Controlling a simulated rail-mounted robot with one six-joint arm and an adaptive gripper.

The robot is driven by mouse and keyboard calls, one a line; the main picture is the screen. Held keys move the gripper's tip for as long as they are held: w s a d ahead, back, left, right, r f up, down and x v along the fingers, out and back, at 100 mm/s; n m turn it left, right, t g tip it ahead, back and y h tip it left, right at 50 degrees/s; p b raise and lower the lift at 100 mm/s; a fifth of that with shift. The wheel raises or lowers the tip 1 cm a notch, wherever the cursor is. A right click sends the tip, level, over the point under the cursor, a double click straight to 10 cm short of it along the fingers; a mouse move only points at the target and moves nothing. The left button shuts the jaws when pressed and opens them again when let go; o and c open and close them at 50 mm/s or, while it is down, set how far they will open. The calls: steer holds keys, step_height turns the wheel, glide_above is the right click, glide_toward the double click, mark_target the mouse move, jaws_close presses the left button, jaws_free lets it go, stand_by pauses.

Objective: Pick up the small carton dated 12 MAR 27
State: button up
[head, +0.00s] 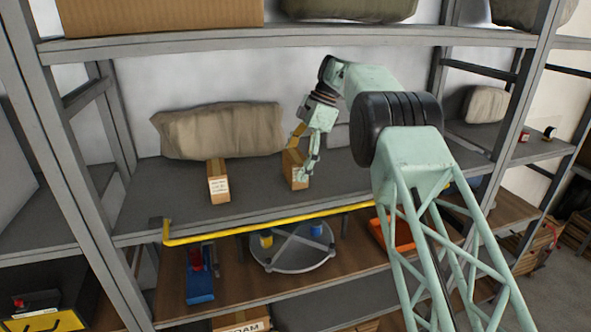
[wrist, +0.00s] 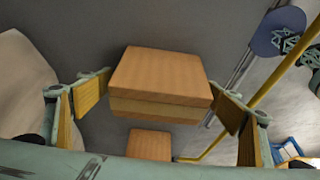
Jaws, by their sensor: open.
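Two small brown cartons stand on the grey shelf. The left carton (head: 218,184) stands apart, with a white label facing out; its print is too small to read. The right carton (head: 291,170) is at my gripper (head: 303,152), which partly covers it, so no date on it can be read. In the wrist view a carton (wrist: 160,78) lies between the two open fingers of my gripper (wrist: 160,95), one on each side, close to its edges. I cannot tell whether they touch it. A second brown carton (wrist: 150,145) shows lower down, partly cut off by my gripper body.
A beige wrapped bundle (head: 222,130) lies behind the left carton. A yellow rail (head: 270,222) runs along the shelf's front edge. The upper shelf (head: 300,38) spans above my gripper. Bare shelf surface (head: 160,190) lies left of the left carton.

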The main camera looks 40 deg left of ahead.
mark_target(296, 156)
steer(key=shift+c, duration=0.5)
steer(key=c, duration=1)
steer(key=shift+r, duration=0.1)
steer(key=shift+r, duration=1.65)
steer(key=shift+d+b, duration=0.15)
steer(key=shift+b, duration=0.15)
steer(key=shift+s+d+b, duration=0.1)
steer(key=shift+b, duration=0.2)
